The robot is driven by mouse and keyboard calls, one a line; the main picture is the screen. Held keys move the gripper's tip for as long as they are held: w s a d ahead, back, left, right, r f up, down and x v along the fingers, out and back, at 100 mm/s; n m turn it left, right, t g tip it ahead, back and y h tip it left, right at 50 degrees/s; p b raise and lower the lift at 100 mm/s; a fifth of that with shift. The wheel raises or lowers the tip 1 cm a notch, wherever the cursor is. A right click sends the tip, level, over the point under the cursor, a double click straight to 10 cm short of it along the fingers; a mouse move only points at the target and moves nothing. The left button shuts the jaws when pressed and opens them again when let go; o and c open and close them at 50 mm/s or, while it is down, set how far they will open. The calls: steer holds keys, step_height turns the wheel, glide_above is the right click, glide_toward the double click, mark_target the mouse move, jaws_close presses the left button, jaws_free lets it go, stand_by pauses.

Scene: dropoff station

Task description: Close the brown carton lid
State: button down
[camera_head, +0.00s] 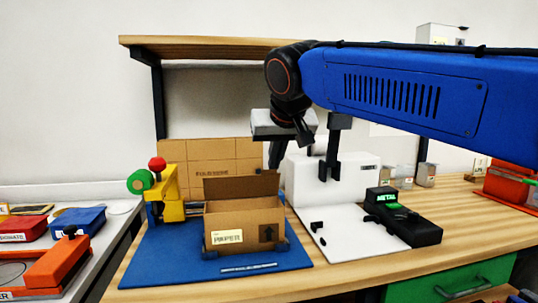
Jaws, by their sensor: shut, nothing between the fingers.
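The brown carton (225,222) stands on a blue mat (160,262), with a pale label reading "PAPER" on its front. Its lid (241,187) is a darker brown flap that stands up at the back, so the carton is open. The inside is mostly hidden by the front wall. My gripper (274,164) points down, behind or above the right end of the raised lid. It is shut and empty. I cannot tell whether it touches the lid.
A yellow tape dispenser (172,190) with a green roll stands left of the carton. Larger cardboard (215,153) stands behind. A white machine (345,178) and a black device with a green "METAL" display (386,199) are to the right. The front of the blue mat is mostly clear.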

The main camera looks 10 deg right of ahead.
steer(key=shift+s+f+t, duration=0.25)
steer(key=shift+s+t, duration=0.3)
steer(key=shift+s+f+t, duration=0.2)
steer(key=shift+s+t, duration=0.35)
steer(key=shift+s+f, duration=0.85)
steer(key=shift+s, duration=0.3)
steer(key=shift+w, duration=0.1)
